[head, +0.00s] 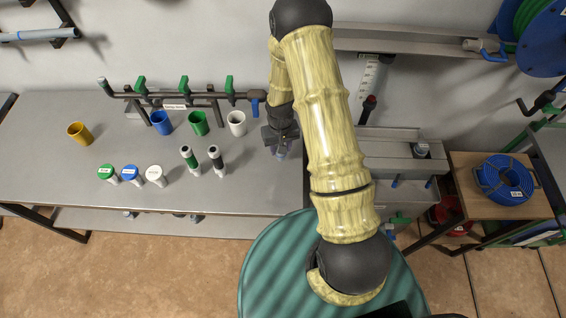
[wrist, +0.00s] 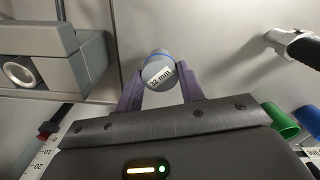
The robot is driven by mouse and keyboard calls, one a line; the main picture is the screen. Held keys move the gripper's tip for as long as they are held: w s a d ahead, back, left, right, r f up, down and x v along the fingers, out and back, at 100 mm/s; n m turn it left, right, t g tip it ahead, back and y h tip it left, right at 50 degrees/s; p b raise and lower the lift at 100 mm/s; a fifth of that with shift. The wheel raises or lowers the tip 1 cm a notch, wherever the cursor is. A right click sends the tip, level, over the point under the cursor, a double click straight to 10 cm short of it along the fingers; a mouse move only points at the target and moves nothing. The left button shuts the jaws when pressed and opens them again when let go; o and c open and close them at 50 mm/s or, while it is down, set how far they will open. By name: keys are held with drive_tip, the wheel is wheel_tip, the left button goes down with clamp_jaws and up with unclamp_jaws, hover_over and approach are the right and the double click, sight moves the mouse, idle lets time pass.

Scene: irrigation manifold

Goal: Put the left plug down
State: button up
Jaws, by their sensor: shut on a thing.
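My gripper (head: 281,143) is over the right end of the grey bench, beside the manifold. In the wrist view its purple fingers (wrist: 160,90) are shut on a round grey plug (wrist: 158,72) with a blue band and a "32 mm" label on its end face. In the head view only a pale bit of the plug (head: 281,154) shows below the gripper. I cannot tell whether it touches the bench top. The dark manifold pipe (head: 205,95) with green valves runs along the back of the bench and ends in a blue fitting (head: 257,97).
Yellow (head: 79,133), blue (head: 161,123), green (head: 198,123) and white (head: 236,122) cups stand on the bench (head: 60,170). Several capped pieces stand in front, including a green-labelled one (head: 107,172) and a black-topped one (head: 217,160). The bench's front right is clear.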

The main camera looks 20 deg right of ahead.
drive_tip(key=n, duration=0.1)
drive_tip(key=n+b, duration=0.1)
drive_tip(key=n, duration=0.1)
drive_tip(key=n+b, duration=0.1)
drive_tip(key=shift+w+d+r+n, duration=0.1)
drive_tip(key=shift+w+r+n, duration=0.15)
drive_tip(key=shift+w+n, duration=0.05)
drive_tip(key=n+b, duration=0.2)
drive_tip(key=n, duration=0.1)
drive_tip(key=shift+r, duration=0.35)
drive_tip(key=n+b, duration=0.1)
drive_tip(key=n, duration=0.1)
drive_tip(key=r+n+b, duration=0.1)
drive_tip(key=n, duration=0.2)
drive_tip(key=n+b, duration=0.1)
drive_tip(key=n, duration=0.2)
drive_tip(key=r+n+b, duration=0.1)
drive_tip(key=n, duration=0.2)
drive_tip(key=shift+r+n+b, duration=0.1)
drive_tip(key=shift+n+b, duration=0.2)
drive_tip(key=shift+b, duration=0.05)
drive_tip(key=n, duration=0.1)
drive_tip(key=n+b, duration=0.1)
drive_tip(key=n, duration=0.1)
drive_tip(key=r+n+b, duration=0.1)
drive_tip(key=shift+s+n, duration=0.25)
drive_tip(key=shift+n, duration=0.15)
drive_tip(key=shift+s+r+n, duration=0.15)
drive_tip(key=shift+r+n, duration=0.15)
drive_tip(key=shift+n, duration=0.9)
